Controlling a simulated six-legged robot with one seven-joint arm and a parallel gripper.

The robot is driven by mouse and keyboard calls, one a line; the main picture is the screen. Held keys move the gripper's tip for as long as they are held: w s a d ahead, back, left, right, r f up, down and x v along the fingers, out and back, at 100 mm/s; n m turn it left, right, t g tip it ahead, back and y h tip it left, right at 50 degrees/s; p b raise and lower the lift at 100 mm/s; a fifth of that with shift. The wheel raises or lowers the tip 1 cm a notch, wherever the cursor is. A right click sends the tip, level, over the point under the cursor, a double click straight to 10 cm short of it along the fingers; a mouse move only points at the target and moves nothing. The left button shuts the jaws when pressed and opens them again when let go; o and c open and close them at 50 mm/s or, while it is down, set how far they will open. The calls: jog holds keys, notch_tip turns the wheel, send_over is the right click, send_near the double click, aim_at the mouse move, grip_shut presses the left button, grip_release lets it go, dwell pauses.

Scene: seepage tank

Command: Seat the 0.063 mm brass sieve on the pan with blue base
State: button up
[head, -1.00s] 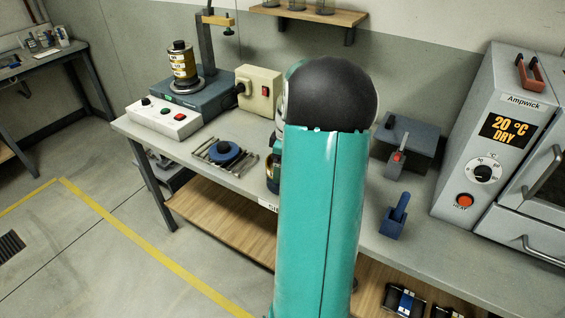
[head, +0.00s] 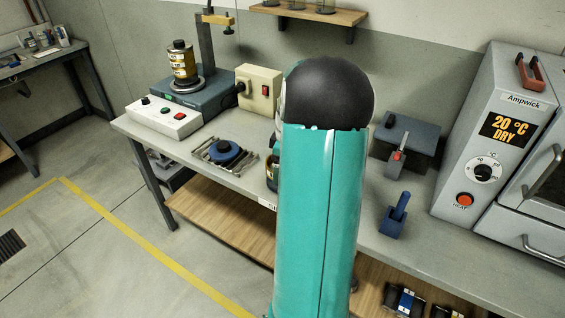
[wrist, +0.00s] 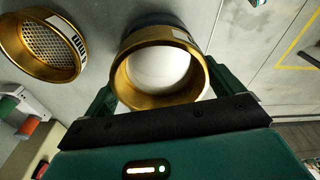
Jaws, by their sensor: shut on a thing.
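My gripper (wrist: 158,97) is shut on a brass sieve (wrist: 125,84). One dark green finger lies at each side of its wall. The sieve has a brass rim, a smooth pale inside and a small white label whose text I cannot read. A dark blue surface (wrist: 150,18) shows just past its far edge; I cannot tell whether this is the pan's base, or whether the two touch. In the head view my arm hides the gripper, and only a bit of brass and dark ware (head: 272,170) shows beside it.
Another brass sieve (wrist: 48,47), with coarse mesh, stands left in the wrist view. A blue disc (head: 223,151) sits in a metal frame on the bench. A brass stack (head: 182,64) stands on the shaker (head: 190,91). A blue block (head: 392,222) and an oven (head: 490,150) are at right.

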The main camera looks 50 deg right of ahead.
jog(key=shift+f, duration=0.75)
dwell(0.9)
jog(key=o, duration=0.7)
jog(key=shift+o, duration=0.2)
notch_tip(320, 180, up, 14)
jog(key=s, duration=0.1)
jog(key=shift+s+d+f, duration=0.15)
jog(key=shift+s+d, duration=0.15)
